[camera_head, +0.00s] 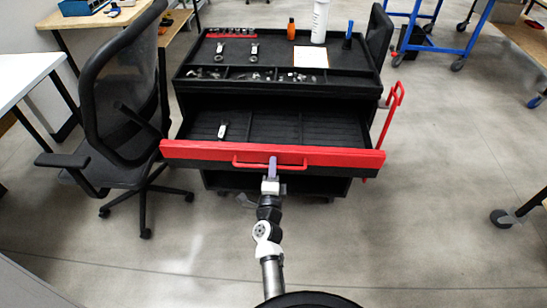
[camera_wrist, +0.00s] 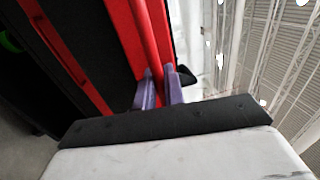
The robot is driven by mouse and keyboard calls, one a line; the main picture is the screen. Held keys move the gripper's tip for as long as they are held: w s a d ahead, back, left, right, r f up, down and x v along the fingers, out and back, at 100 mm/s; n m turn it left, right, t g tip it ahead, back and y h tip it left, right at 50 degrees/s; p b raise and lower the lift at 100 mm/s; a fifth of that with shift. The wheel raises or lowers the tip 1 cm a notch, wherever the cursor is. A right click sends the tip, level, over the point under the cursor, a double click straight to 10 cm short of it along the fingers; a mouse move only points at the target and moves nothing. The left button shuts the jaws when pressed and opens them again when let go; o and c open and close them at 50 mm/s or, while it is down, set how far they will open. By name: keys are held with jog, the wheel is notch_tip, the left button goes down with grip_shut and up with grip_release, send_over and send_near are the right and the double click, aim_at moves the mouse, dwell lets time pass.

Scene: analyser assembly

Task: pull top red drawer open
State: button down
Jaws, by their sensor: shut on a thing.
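The top red drawer (camera_head: 345,157) is pulled out of the black tool cart (camera_head: 277,89). Its black inside shows, divided into compartments, with a small metal tool (camera_head: 222,130) lying in the left part. The drawer's red handle (camera_head: 245,164) is a bar along the middle of its front. My gripper (camera_head: 272,172) is at the handle in the head view. In the wrist view the purple fingers (camera_wrist: 159,92) are shut on the red handle bar (camera_wrist: 147,40), one finger on each side. The finger tips are partly hidden by the bar.
A black office chair (camera_head: 125,105) stands close to the cart's left side. A red side handle (camera_head: 392,105) sticks out at the cart's right. Bottles and tools stand on the cart top, including an orange bottle (camera_head: 291,30).

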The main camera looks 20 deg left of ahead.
jog(key=shift+r+v, duration=0.25)
jog(key=shift+v, duration=0.95)
jog(key=shift+r+v, duration=0.2)
jog(key=shift+v, duration=1)
jog(key=shift+s, duration=0.1)
jog(key=c, duration=1.6)
grip_release()
jog(key=shift+s, duration=0.1)
